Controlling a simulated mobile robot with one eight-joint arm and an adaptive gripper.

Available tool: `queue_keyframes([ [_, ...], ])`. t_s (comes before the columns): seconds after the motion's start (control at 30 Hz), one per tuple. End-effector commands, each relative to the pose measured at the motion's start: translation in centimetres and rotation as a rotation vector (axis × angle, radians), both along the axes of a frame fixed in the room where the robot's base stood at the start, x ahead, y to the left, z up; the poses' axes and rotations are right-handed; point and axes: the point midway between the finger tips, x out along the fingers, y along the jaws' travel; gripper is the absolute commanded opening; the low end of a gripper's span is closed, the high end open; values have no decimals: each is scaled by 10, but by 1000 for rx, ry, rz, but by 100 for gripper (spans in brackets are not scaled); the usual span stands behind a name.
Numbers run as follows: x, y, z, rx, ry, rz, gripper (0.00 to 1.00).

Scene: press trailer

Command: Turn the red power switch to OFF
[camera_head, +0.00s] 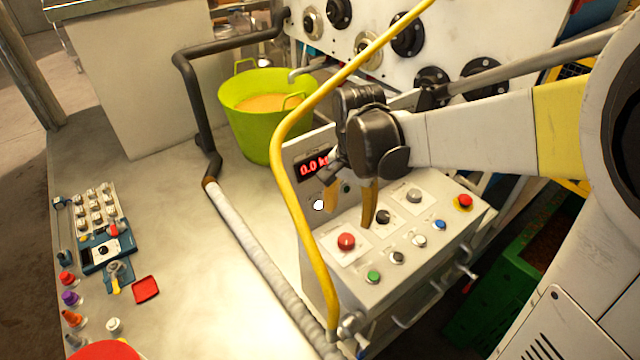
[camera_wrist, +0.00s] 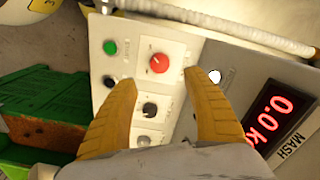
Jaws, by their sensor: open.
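The red power switch (camera_head: 346,241) is a round red knob on a white plate on the sloped control panel (camera_head: 330,262). In the wrist view the red switch (camera_wrist: 160,63) shows a small pale mark on its face; the lettering around it is too small to read. My gripper (camera_head: 350,208) is open and empty above the panel, its orange fingers pointing down. In the wrist view my gripper (camera_wrist: 162,80) has its fingertips apart, with the red switch just beyond the gap between them. A black knob (camera_wrist: 149,109) shows between the fingers. I see no contact with the switch.
A yellow pipe (camera_head: 290,190) curves close along the panel's left side. A green button (camera_head: 373,277), several other buttons and a red button on yellow (camera_head: 464,201) surround the switch. A lit display (camera_head: 314,165) stands behind. A green tub (camera_head: 245,125) is at the back.

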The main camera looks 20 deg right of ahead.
Motion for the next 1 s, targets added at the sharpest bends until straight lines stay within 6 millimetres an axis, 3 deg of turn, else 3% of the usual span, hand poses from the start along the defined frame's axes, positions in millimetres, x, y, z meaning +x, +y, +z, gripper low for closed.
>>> queue_keyframes([
  [0.43, 0, 0, -84, 0, -3, 3, 59],
  [0.6, 0, 0, -97, 0, -3, 3, 59],
  [0.9, 0, 0, -99, 0, -3, 4, 59],
  [1.0, 0, 0, -98, 0, -3, 4, 30],
])
